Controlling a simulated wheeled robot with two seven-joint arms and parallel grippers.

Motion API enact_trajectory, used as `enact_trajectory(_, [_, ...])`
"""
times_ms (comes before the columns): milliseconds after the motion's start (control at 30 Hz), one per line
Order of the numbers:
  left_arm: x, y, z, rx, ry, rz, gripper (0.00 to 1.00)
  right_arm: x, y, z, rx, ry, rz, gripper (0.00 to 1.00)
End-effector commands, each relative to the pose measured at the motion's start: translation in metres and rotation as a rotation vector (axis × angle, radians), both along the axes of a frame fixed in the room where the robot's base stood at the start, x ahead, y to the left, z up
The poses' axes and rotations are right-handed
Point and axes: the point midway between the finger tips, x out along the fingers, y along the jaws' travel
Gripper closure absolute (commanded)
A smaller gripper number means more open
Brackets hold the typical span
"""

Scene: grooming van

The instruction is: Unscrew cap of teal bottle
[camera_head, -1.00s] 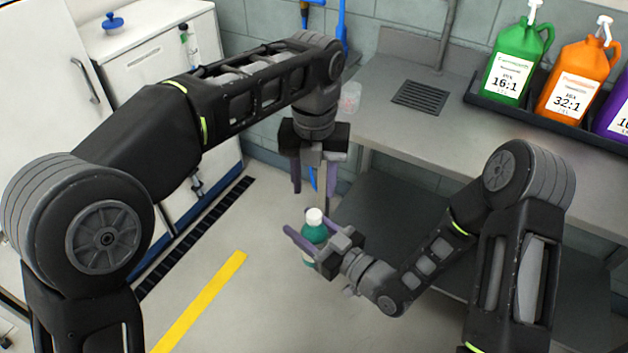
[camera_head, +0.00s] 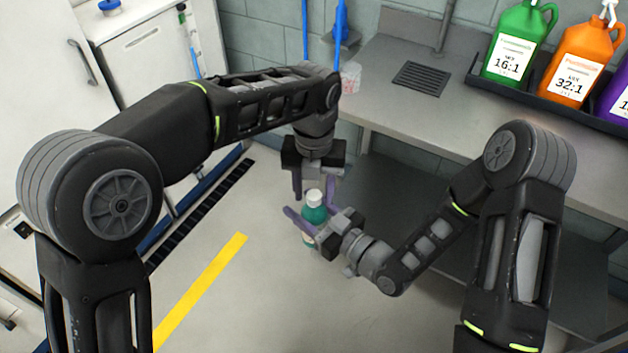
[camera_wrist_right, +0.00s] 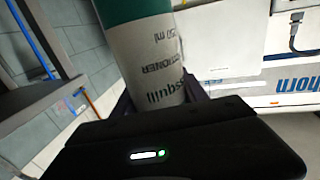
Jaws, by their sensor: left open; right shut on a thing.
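The teal bottle (camera_head: 315,216) has a white cap (camera_head: 314,197) and is held upright, clear of the floor, by my right gripper (camera_head: 307,226). My left gripper (camera_head: 314,186) points down, directly above the bottle. Its fingers are open, one on each side of the cap in the head view. I cannot tell whether they touch the cap.
A steel counter (camera_head: 480,125) with a drain grate (camera_head: 420,78) stands at the right. Green (camera_head: 518,42) and orange (camera_head: 578,62) jugs and part of a purple one sit in a black tray there.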

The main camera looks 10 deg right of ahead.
Motion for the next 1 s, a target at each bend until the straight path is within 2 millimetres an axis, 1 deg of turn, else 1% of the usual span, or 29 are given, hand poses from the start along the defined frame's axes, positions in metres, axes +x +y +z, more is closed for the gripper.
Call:
enact_trajectory(200, [-0.0001, -0.0002, -0.0001, 0.000, 0.000, 0.000, 0.55, 0.0001, 0.0001, 0.0004, 0.001, -0.001, 0.000, 1.00])
enact_trajectory(233, [-0.0001, -0.0002, 0.0000, 0.000, 0.000, 0.000, 0.57, 0.0001, 0.0001, 0.0004, 0.001, -0.001, 0.000, 1.00])
enact_trajectory(767, [0.0001, 0.0000, 0.0003, 0.000, 0.000, 0.000, 1.00, 0.0001, 0.0001, 0.0004, 0.001, -0.001, 0.000, 1.00])
enact_trajectory(1000, [0.0002, 0.0000, 0.0003, 0.000, -0.001, 0.000, 1.00, 0.0001, 0.0001, 0.0004, 0.001, -0.001, 0.000, 1.00])
